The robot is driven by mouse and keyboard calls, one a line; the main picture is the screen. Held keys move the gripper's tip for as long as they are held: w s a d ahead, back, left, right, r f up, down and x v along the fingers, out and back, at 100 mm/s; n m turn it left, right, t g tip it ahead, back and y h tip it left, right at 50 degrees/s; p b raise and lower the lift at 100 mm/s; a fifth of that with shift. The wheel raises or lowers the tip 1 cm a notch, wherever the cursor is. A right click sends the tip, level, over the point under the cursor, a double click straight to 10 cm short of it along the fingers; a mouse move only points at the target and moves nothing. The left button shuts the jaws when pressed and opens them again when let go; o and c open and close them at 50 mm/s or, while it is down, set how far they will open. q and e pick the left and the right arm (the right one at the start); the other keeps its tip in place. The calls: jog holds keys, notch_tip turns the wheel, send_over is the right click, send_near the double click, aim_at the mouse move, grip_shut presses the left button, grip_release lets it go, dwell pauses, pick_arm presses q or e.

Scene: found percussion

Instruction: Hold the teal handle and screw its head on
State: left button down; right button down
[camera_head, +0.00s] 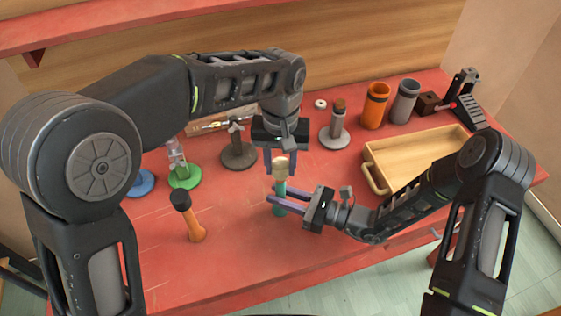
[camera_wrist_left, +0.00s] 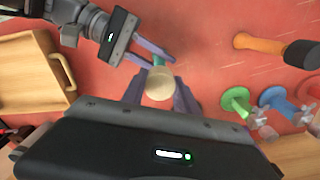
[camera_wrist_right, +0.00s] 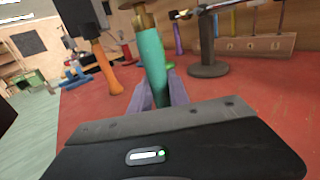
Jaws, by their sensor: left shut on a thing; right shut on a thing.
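The teal handle (camera_head: 279,209) stands upright near the middle of the red table. My right gripper (camera_head: 277,202) is shut around it from the right; the handle also rises between the fingers in the right wrist view (camera_wrist_right: 152,62). The pale, cream head (camera_head: 281,168) is directly above the handle, in line with it. My left gripper (camera_head: 281,174) points down from above and is shut on the head, whose round top faces the left wrist view (camera_wrist_left: 159,84). A brass-coloured part (camera_wrist_right: 143,20) shows above the teal in the right wrist view. How far the thread is engaged is hidden.
An orange mallet with a black head (camera_head: 190,215) stands left. Behind are a green-based stand (camera_head: 185,178), a dark stand (camera_head: 238,154), a grey stand (camera_head: 335,136), an orange cup (camera_head: 375,106) and a grey cup (camera_head: 404,102). A wooden tray (camera_head: 372,172) lies right. The front table is clear.

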pick_arm(q)
jog(key=shift+f, duration=0.35)
